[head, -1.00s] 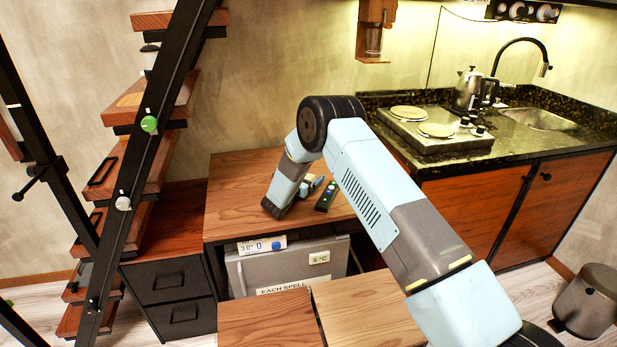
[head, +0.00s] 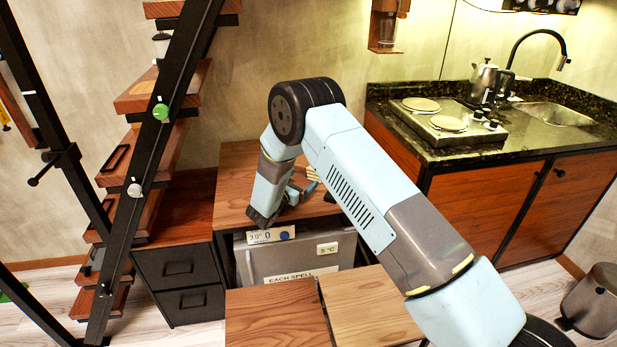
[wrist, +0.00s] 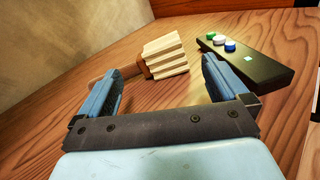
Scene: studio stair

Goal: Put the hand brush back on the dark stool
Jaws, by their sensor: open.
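The hand brush (wrist: 167,57) lies on the wooden desktop, with pale bristle rows and a brown handle. Its handle runs left, partly hidden behind my left finger in the wrist view. A small pale bit of the brush (head: 313,173) shows behind my arm in the head view. My gripper (wrist: 160,68) is open over the desktop, empty, with the bristle end beyond and between its fingertips. I cannot tell whether it touches the brush. I cannot make out a dark stool in either view.
A black box with coloured buttons (wrist: 245,60) lies right of the brush. The wooden desktop (head: 237,185) stands over a small grey fridge (head: 290,262). Black-framed stairs (head: 150,190) rise at left. A kitchen counter (head: 490,150) stands at right, with a dark bin (head: 597,300) on the floor.

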